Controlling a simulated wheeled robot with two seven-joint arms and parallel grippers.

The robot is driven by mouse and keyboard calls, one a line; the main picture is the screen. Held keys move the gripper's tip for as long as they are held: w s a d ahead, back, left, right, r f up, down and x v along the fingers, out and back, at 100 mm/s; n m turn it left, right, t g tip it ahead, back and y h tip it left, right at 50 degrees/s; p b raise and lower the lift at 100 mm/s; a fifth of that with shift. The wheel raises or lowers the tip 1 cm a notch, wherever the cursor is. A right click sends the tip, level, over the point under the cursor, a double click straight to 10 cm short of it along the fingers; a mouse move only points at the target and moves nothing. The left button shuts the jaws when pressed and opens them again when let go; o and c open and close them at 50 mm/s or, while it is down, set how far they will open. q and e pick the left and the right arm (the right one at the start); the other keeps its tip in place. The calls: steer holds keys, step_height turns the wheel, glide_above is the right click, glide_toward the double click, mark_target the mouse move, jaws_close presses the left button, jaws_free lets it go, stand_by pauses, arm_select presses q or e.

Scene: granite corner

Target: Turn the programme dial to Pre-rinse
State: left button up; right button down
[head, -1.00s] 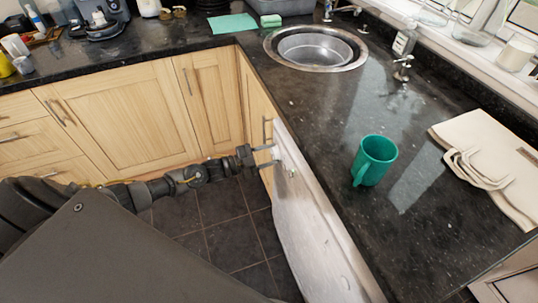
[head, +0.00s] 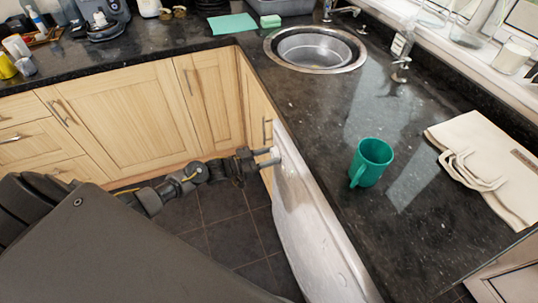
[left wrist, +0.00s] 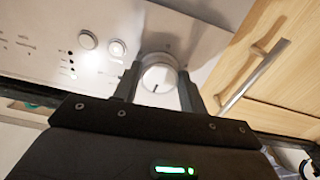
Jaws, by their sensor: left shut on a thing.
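The dishwasher front (head: 305,215) is a white-silver panel under the right-hand worktop, seen at a steep angle in the head view. In the left wrist view its control panel (left wrist: 75,20) faces me, with the round pale programme dial (left wrist: 157,78) between my fingers. A dark mark shows on the dial's face; the printing around it is too small to read. My left gripper (head: 277,156) reaches the panel from the left and is shut on the dial, with one finger on each side (left wrist: 158,92). My right gripper is not in view.
Two round buttons (left wrist: 102,43) and a column of small lights sit left of the dial. A cupboard handle (left wrist: 252,75) is close on the right.

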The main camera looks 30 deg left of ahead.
arm_select(q)
steer(key=shift+s+n, duration=0.1)
steer(key=shift+n, duration=0.8)
steer(key=o, duration=1)
steer(key=b+v, duration=0.1)
steer(key=v, duration=0.9)
steer(key=shift+s+a, duration=0.2)
steer(key=shift+s, duration=0.1)
